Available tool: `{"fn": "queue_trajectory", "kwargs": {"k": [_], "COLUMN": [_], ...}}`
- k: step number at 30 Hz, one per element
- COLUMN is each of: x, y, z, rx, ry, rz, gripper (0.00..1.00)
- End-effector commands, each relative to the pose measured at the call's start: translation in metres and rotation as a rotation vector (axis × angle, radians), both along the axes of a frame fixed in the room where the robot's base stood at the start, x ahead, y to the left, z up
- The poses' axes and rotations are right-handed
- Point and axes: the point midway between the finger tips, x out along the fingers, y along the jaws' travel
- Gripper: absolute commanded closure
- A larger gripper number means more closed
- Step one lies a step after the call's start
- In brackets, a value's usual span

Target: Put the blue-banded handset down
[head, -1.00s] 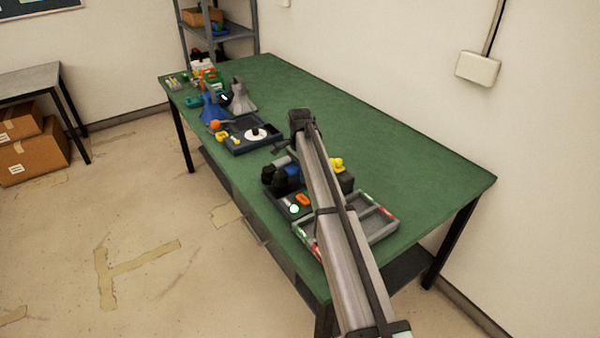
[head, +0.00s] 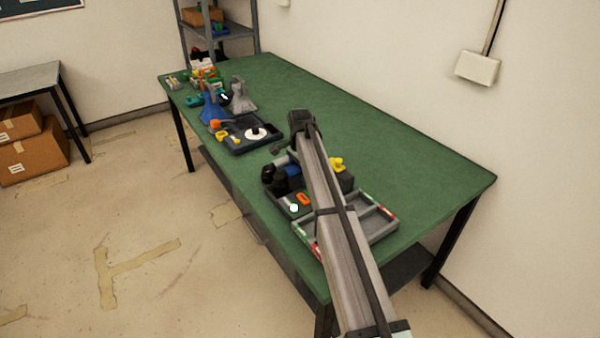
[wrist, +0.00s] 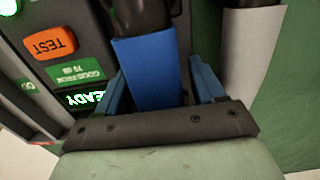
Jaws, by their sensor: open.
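The blue-banded handset (wrist: 148,62) shows in the wrist view as a wide blue band with a black end above it. My gripper (wrist: 157,76) is open, with one blue finger on each side of the band and a gap visible on the right side. In the head view the handset's blue band (head: 293,170) shows just left of my arm, among dark parts on the near half of the green table. My fingers are mostly hidden there by the arm. I cannot tell exactly what the handset's lower end touches.
A tester with an orange TEST button (wrist: 48,43) and a lit green READY display (wrist: 86,98) is left of the handset. A grey-banded piece (wrist: 250,50) is close on the right. A grey divided tray (head: 384,222) lies nearer. The table's (head: 400,150) right side is clear.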

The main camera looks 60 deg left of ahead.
Motion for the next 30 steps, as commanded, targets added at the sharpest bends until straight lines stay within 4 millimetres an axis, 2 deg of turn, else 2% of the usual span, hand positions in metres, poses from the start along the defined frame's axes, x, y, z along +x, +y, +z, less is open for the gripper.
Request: {"fn": "queue_trajectory", "kwargs": {"k": [5, 15, 21, 25, 30], "x": [0.0, 0.0, 0.0, 0.0, 0.0], "y": [0.0, 0.005, 0.005, 0.005, 0.005], "z": [0.017, 0.082, 0.115, 0.129, 0.137], "rx": [0.001, 0.001, 0.001, 0.001, 0.0], "ry": [0.0, -0.001, 0.0, 0.0, 0.0], "rz": [0.0, 0.0, 0.0, 0.0, 0.0], "gripper": [0.32, 0.32, 0.32, 0.32, 0.32]}}
